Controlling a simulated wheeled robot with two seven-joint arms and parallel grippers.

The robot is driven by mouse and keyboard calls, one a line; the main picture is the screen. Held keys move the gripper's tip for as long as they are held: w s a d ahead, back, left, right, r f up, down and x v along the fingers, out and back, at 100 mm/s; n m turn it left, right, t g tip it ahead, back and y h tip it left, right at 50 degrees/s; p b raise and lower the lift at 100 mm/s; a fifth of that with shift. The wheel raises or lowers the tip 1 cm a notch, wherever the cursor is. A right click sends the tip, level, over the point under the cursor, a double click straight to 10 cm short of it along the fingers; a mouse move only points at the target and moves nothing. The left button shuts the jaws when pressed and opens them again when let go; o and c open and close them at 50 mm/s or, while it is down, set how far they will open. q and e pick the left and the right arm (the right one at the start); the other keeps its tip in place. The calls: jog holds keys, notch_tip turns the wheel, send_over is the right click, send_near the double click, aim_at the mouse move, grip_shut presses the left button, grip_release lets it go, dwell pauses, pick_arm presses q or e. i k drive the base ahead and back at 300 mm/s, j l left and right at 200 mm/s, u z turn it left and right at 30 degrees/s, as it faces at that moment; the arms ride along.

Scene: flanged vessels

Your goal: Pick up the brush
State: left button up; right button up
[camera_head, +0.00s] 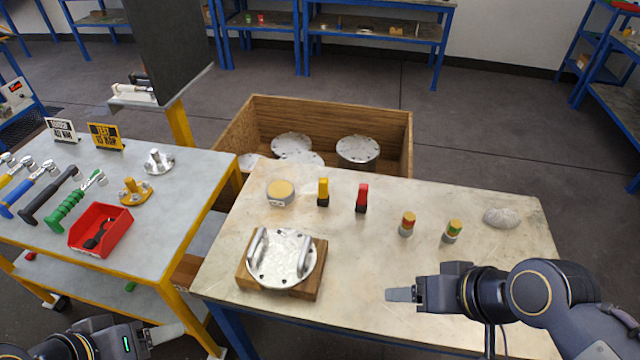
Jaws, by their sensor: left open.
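I cannot tell for sure which thing is the brush. Two small upright tools stand near the back of the right table: one with a yellow top and black lower part (323,192), one with a red top and black lower part (361,198). Either could be the brush. My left gripper (168,333) is open at the bottom left, low beside the tables and well away from both tools. My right gripper (399,294) is over the front right of the right table, apart from both tools. It shows side-on, so its jaw gap is hidden.
On the right table (370,250) are a handled metal lid (282,260), a round yellow-topped tin (280,193), two banded cylinders (407,224) and a grey lump (501,217). A wooden crate (330,105) stands behind.

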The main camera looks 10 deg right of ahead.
aim_at(323, 200)
jog(key=i+j+z, duration=0.1)
jog(key=j, duration=0.3)
jog(key=i+j+z, duration=0.1)
jog(key=j, duration=0.3)
jog(key=i+j, duration=0.25)
jog(key=j, duration=0.15)
jog(key=z, duration=0.05)
